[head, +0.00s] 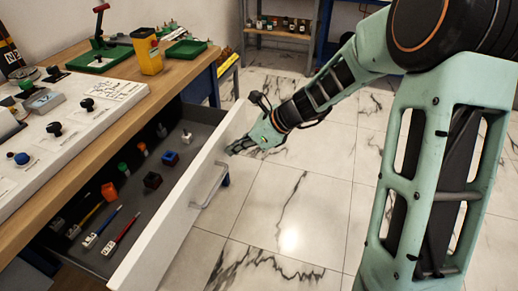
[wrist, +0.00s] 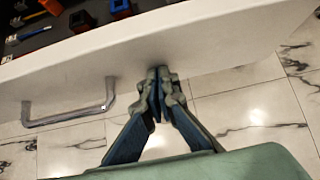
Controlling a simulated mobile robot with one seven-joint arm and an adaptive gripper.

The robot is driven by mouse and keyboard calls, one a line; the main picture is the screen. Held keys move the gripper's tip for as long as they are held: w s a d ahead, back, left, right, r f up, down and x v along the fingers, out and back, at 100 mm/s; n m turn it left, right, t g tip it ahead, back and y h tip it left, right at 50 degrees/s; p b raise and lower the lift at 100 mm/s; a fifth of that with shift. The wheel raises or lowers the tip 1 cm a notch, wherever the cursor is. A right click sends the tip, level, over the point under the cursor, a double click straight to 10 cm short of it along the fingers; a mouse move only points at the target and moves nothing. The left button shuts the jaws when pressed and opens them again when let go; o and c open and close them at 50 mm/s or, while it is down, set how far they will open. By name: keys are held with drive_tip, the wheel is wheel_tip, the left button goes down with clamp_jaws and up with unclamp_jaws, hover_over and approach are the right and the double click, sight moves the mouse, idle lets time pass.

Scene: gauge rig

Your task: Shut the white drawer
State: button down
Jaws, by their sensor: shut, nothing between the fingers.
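The white drawer (head: 172,220) stands pulled out from under the wooden workbench in the head view, with several small tools and coloured blocks lying inside. Its front panel also shows in the wrist view (wrist: 215,45). A grey bar handle (head: 211,186) sits on the outer face of the front; it lies left of my gripper in the wrist view (wrist: 70,116). My gripper (head: 233,150) is shut and empty, with its fingertips at the outer face of the drawer front, beyond the handle. I cannot tell for sure whether the fingertips touch the panel.
The workbench (head: 130,72) holds a white panel with knobs (head: 70,125), a yellow device (head: 147,51) and green trays. A shelf with jars (head: 280,32) stands at the back. The marble-tiled floor (head: 300,215) in front of the drawer is clear.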

drive_tip(key=p, duration=0.9)
hover_over(170, 149)
drive_tip(key=shift+d+r, duration=0.1)
drive_tip(key=shift+d, duration=0.05)
drive_tip(key=shift+a+r, duration=0.2)
